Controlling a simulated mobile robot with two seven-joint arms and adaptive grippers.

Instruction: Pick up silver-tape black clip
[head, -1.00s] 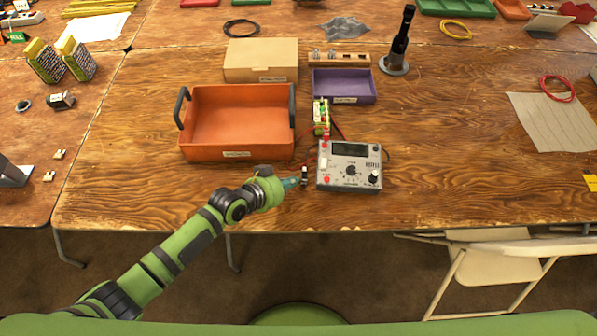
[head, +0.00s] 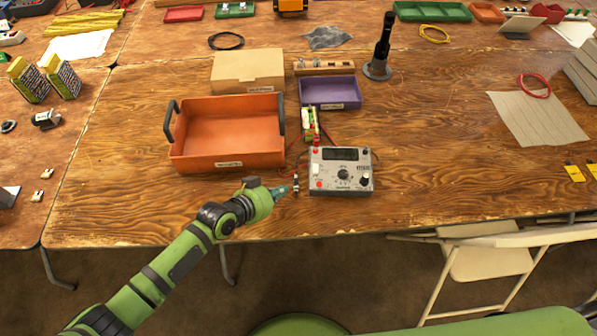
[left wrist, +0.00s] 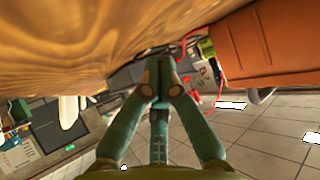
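The black clip with a pale silver band (head: 296,184) stands out at the tip of my left gripper, just left of the grey meter (head: 341,172) in the head view. My left gripper (head: 287,190) reaches in from the left, low over the table's near edge. In the left wrist view, the teal fingers (left wrist: 160,70) come together at their tips, with a thin dark strip between them. They look shut on the clip, though its body is mostly hidden there. My right gripper is not in view.
An orange tray (head: 228,163) stands behind and left of the gripper. A purple tray (head: 330,92), a cardboard box (head: 247,70) and a green-and-white block (head: 310,124) with red leads are behind. A folding chair (head: 485,262) stands at front right. The table's right middle is mostly clear.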

